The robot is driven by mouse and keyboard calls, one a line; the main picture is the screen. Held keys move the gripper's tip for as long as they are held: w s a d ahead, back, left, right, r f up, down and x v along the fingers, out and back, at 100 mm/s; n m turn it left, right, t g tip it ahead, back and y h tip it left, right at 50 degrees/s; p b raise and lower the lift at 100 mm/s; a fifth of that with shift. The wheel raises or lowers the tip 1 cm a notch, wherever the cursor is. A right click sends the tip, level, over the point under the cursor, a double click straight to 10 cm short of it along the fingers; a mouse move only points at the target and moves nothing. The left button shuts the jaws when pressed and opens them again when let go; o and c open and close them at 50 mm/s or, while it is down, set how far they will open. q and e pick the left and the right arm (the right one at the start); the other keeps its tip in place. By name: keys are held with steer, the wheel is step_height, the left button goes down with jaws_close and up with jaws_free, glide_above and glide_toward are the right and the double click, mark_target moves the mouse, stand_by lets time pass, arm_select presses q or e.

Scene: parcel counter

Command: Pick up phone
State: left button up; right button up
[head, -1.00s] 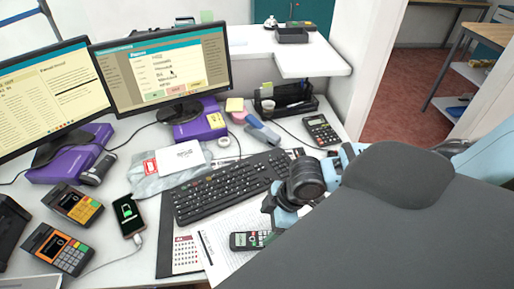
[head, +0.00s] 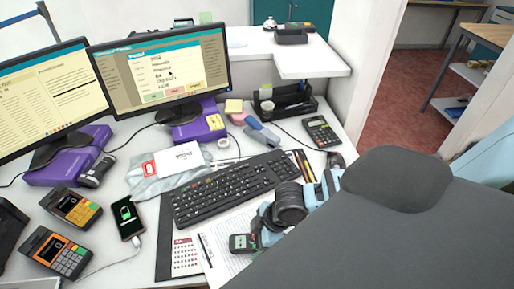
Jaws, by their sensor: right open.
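A black smartphone (head: 128,218) with a green battery symbol on its screen lies face up on the white desk, left of the keyboard. A white cable is plugged into its lower end. My right gripper (head: 258,232) is over the papers in front of the keyboard, to the right of the phone and well apart from it. It is open; its fingers are small and partly hidden by my wrist. My left gripper is not in view.
A keyboard (head: 231,187) and papers (head: 219,256) lie between gripper and phone. Two card terminals (head: 56,253) stand left of the phone. A white packet (head: 172,160), two monitors (head: 157,72), a calculator (head: 321,132) and a pen tray (head: 285,108) are farther back.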

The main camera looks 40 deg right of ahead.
steer(key=c, duration=1.2)
steer(key=shift+r, duration=0.15)
steer(key=shift+w+r, duration=0.1)
steer(key=shift+r, duration=0.4)
step_height(320, 180, up, 2)
steer(key=shift+r, duration=0.15)
steer(key=s, duration=0.5)
steer(key=s+r, duration=0.1)
steer(key=s, duration=0.4)
steer(key=s+a, duration=0.1)
steer(key=s, duration=0.5)
steer(key=shift+r, duration=0.25)
step_height(320, 180, up, 16)
steer(key=m+t+h, duration=0.2)
steer(key=m+h, duration=0.2)
steer(key=m, duration=0.7)
glide_above(250, 241)
steer(key=w, duration=0.1)
steer(key=shift+a, duration=0.45)
steer(key=shift+s, duration=0.1)
